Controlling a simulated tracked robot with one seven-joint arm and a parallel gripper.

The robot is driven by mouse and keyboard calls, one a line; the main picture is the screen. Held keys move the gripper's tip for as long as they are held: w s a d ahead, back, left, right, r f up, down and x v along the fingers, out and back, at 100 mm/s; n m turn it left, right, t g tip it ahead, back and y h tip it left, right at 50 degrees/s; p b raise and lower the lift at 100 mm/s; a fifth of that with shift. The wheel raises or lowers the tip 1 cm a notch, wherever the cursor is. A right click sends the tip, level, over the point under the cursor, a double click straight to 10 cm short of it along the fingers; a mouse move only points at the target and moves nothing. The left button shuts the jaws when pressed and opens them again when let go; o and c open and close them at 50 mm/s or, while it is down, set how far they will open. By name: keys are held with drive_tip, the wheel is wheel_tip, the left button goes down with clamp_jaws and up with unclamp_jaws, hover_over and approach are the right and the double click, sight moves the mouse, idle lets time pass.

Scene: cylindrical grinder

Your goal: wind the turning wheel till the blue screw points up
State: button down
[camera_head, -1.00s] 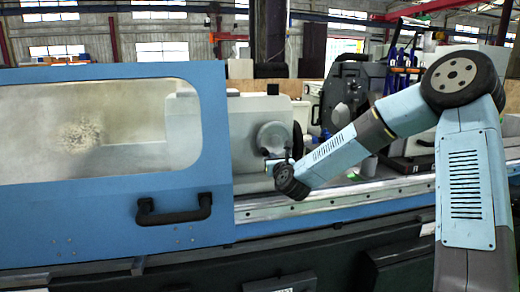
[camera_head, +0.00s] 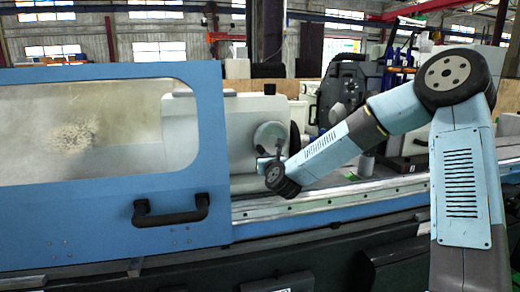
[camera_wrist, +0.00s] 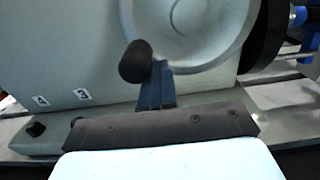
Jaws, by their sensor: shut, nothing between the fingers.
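The turning wheel (camera_head: 268,135) is a round pale grey disc on the front of the grey machine housing. It fills the upper part of the wrist view (camera_wrist: 218,45), its top cut off. Its black handle knob (camera_wrist: 136,62) stands out at the wheel's lower left. My gripper (camera_wrist: 157,85) is shut and empty, its blue fingers reaching up at the wheel's lower rim, just right of the knob. I cannot tell whether they touch the knob. In the head view my gripper (camera_head: 264,163) is small beside the wheel's lower edge. I cannot make out the blue screw for certain.
A blue sliding door (camera_head: 215,150) with a window and a black handle (camera_head: 171,210) stands left of the wheel. A metal rail (camera_head: 330,202) runs below. A dark round part (camera_wrist: 266,38) lies right of the wheel. Labels (camera_wrist: 83,94) mark the housing at left.

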drive_tip(key=v, duration=0.9)
idle(0.5)
drive_tip(key=shift+r, duration=0.1)
drive_tip(key=s+f+n+g, duration=0.1)
drive_tip(key=n, duration=0.3)
drive_tip(key=s+n+g, duration=0.1)
drive_tip(key=n+g, duration=0.1)
drive_tip(key=n, duration=0.2)
drive_tip(key=s+d+f+n+g, duration=0.1)
drive_tip(key=s+n, duration=0.1)
drive_tip(key=n, duration=0.2)
drive_tip(key=shift+s+f+n+g, duration=0.15)
drive_tip(key=shift+f+n+g, duration=0.15)
drive_tip(key=shift+n, duration=0.1)
drive_tip(key=s+d+r+n+g+h, duration=0.1)
drive_tip(key=s+d+r+n+g, duration=0.1)
drive_tip(key=s+d+n, duration=0.4)
drive_tip(key=s+d+r+n+g+h, duration=0.2)
drive_tip(key=s+d+r+n, duration=0.2)
drive_tip(key=s, duration=1.1)
drive_tip(key=s+d+r+n+g+h, duration=0.2)
drive_tip(key=s+d+r+n+g, duration=0.1)
drive_tip(key=s+d+n, duration=0.7)
drive_tip(key=shift+s+d+r, duration=0.35)
drive_tip(key=shift+d, duration=0.4)
